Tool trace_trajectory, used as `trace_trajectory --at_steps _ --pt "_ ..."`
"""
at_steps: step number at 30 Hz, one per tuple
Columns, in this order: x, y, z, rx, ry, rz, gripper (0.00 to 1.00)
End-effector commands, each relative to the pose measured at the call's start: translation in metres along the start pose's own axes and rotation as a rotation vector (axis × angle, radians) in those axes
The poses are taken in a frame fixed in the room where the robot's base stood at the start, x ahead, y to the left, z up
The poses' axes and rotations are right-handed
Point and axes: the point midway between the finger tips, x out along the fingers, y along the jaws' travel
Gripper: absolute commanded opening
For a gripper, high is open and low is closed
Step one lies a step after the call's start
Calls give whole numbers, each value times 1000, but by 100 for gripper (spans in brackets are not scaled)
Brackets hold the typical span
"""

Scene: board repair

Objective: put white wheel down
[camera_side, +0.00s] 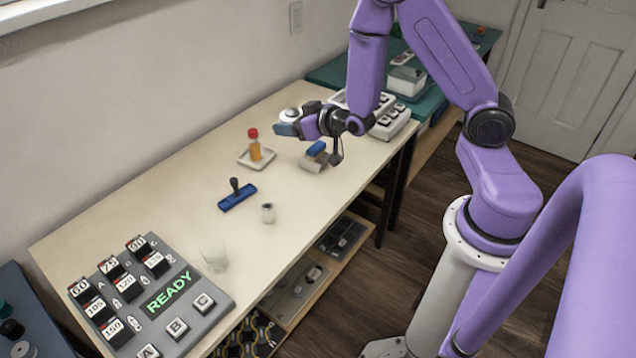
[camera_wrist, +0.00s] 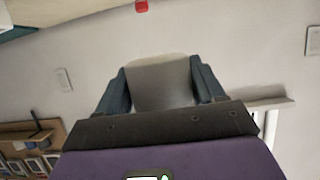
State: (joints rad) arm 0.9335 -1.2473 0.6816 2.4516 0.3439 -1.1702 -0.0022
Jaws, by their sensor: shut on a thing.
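My gripper (camera_side: 285,124) is raised above the far part of the cream table and points left toward the wall. It is shut on a pale, rounded thing, which I take to be the white wheel (camera_side: 291,114). In the wrist view the wheel (camera_wrist: 160,82) is a broad grey-white shape between the two dark teal fingers of my gripper (camera_wrist: 160,88). Both fingers appear to touch its sides. Its far side is hidden. In the side view the wheel shows above the fingertips, clear of the table.
A blue stamp-like tool (camera_side: 237,199), small white cup (camera_side: 267,214), clear glass (camera_side: 214,258) and READY panel (camera_side: 205,327) are nearer. A button box (camera_side: 392,128) is behind.

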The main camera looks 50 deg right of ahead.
Motion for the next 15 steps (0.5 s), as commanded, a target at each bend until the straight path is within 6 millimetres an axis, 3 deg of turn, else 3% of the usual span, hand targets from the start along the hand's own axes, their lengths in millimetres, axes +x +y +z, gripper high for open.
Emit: trace_trajectory --at_steps 6,15 --pt "-22 -32 -4 -9 1 -22 32" --pt "-29 -41 -4 -11 1 -27 32"
